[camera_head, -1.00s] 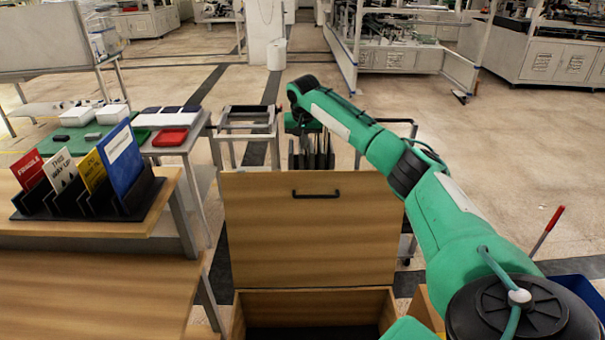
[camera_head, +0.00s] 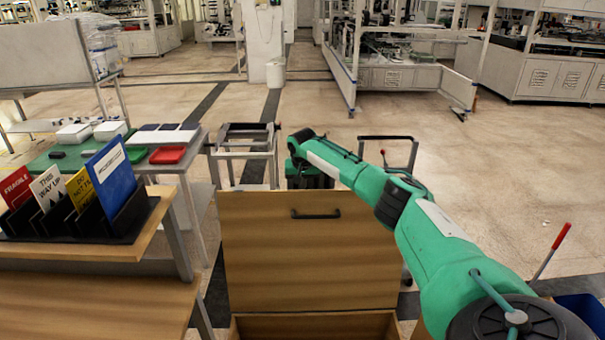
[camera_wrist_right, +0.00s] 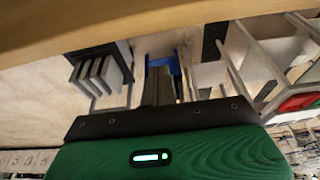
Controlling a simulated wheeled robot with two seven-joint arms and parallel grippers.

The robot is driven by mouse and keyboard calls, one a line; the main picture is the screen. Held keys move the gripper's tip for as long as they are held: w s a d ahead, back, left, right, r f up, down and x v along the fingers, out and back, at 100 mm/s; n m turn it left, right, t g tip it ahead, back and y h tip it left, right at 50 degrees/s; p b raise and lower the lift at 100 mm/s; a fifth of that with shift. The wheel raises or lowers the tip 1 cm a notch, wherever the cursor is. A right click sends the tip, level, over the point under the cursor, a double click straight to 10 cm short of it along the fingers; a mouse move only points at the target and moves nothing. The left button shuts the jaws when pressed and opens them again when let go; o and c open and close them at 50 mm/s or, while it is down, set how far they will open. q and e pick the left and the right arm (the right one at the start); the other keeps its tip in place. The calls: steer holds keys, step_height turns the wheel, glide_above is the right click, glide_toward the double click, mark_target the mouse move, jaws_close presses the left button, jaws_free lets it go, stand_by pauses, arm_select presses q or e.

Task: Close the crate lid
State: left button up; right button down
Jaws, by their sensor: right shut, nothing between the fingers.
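The wooden crate lid (camera_head: 310,255) stands upright, open, at the back of the crate (camera_head: 315,326). A dark bar handle (camera_head: 316,214) is near the lid's top edge. The crate shows only as a strip at the bottom of the head view. My right gripper (camera_head: 310,178) is behind the lid, at its top edge; its fingertips are hidden there. In the right wrist view its fingers (camera_wrist_right: 163,75) are shut and empty, with a wooden edge (camera_wrist_right: 150,28) across the top of the picture. I cannot tell whether they touch the lid. My left gripper is out of view.
A wooden bench (camera_head: 95,305) with a black rack (camera_head: 125,222) of signs stands at the left. Behind it is a table with trays, including a red one (camera_head: 167,155). A metal cart frame (camera_head: 245,150) stands behind the lid. A blue bin (camera_head: 582,308) is at the lower right.

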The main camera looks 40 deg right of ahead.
mark_target(303, 193)
steer(key=shift+s+a+f+p, duration=0.25)
steer(key=shift+s+a+p, duration=0.35)
steer(key=shift+s+p, duration=0.15)
steer(key=shift+s+a+f+p, duration=0.2)
steer(key=shift+s+a+p, duration=0.4)
steer(key=shift+s+p, duration=0.1)
